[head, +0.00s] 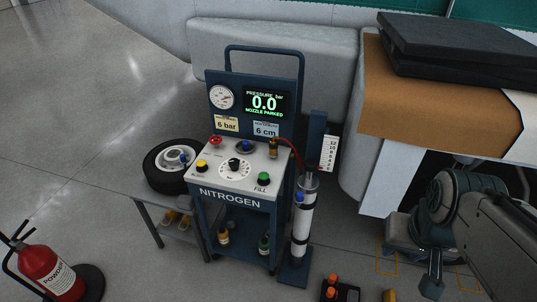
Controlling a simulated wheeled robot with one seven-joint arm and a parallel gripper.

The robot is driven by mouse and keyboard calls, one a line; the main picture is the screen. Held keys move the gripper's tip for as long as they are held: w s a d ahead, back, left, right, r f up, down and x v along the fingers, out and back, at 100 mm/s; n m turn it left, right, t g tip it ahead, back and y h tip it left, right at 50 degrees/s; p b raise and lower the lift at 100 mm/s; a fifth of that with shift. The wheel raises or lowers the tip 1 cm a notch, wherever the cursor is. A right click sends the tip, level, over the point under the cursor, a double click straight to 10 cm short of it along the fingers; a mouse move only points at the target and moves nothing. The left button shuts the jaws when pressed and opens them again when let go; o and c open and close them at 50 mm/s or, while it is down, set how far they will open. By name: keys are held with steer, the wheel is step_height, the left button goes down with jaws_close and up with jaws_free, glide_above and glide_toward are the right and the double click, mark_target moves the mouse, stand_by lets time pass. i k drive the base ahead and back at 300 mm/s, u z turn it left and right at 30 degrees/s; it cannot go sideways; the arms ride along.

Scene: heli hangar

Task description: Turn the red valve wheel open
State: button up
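The red valve wheel (215,140) is small and sits at the back left of the white top panel of the nitrogen cart (238,168). Nothing covers it. My gripper (431,288) is at the lower right, well apart from the cart and lower in the picture than the wheel. Its fingers are dark and small here, so I cannot tell whether they are open or shut. The cart's display (265,103) reads 0.0 bar and "NOZZLE PARKED".
A strut cylinder (303,220) stands right of the cart. A wheel on a low table (149,205) is left. A fire extinguisher (47,275) stands front left.

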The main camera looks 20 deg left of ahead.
mark_target(215, 142)
steer(key=u, duration=1.3)
steer(key=i, duration=1.2)
steer(key=z, duration=0.1)
